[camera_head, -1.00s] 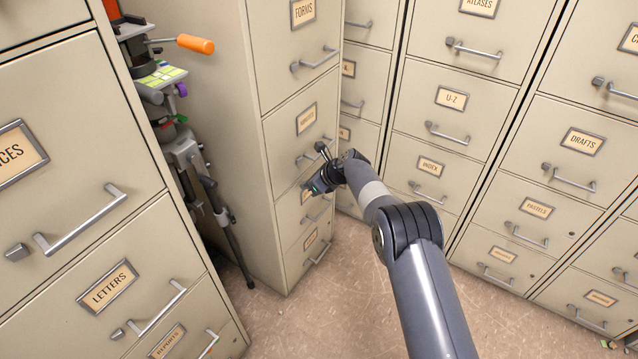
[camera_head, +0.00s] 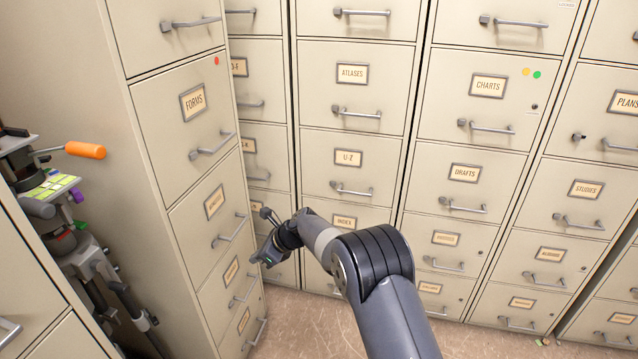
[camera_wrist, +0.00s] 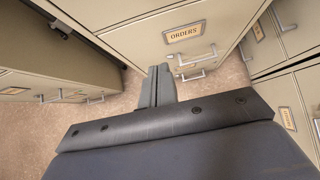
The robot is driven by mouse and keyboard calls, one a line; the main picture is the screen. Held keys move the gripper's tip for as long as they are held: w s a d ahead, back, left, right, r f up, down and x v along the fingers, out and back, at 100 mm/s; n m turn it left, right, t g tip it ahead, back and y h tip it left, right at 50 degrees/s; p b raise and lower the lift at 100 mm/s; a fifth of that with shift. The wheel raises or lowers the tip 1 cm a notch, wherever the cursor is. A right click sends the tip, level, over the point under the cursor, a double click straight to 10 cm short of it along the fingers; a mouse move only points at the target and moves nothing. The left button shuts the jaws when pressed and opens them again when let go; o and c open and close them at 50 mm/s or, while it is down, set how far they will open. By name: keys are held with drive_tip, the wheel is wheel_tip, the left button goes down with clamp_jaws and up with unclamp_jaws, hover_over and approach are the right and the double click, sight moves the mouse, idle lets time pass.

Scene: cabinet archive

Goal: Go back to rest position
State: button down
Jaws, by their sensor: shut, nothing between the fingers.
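My gripper (camera_head: 262,258) is at the end of my arm, beside the front of the FORMS cabinet (camera_head: 195,110) in the head view. In the wrist view my gripper's fingers (camera_wrist: 158,72) are together with nothing between them. They point toward a cabinet front with an ORDERS label (camera_wrist: 185,31) and a metal handle (camera_wrist: 197,57). I cannot tell whether the fingers touch that cabinet. My arm reaches forward and left from the bottom of the head view.
Beige filing cabinets stand along the back, including drawers labelled ATLASES (camera_head: 352,74), CHARTS (camera_head: 488,86) and DRAFTS (camera_head: 464,173). A tripod with an orange handle (camera_head: 85,150) stands at the left. Speckled floor (camera_head: 300,325) shows below.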

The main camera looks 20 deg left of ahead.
drive_tip(key=shift+f, duration=0.1)
drive_tip(key=b, duration=0.2)
approach(221, 272)
wheel_tip(221, 272, down, 3)
drive_tip(key=shift+a+p, duration=0.5)
drive_tip(key=shift+a, duration=1.05)
drive_tip(key=shift+s+d, duration=0.15)
drive_tip(key=shift+d, duration=0.45)
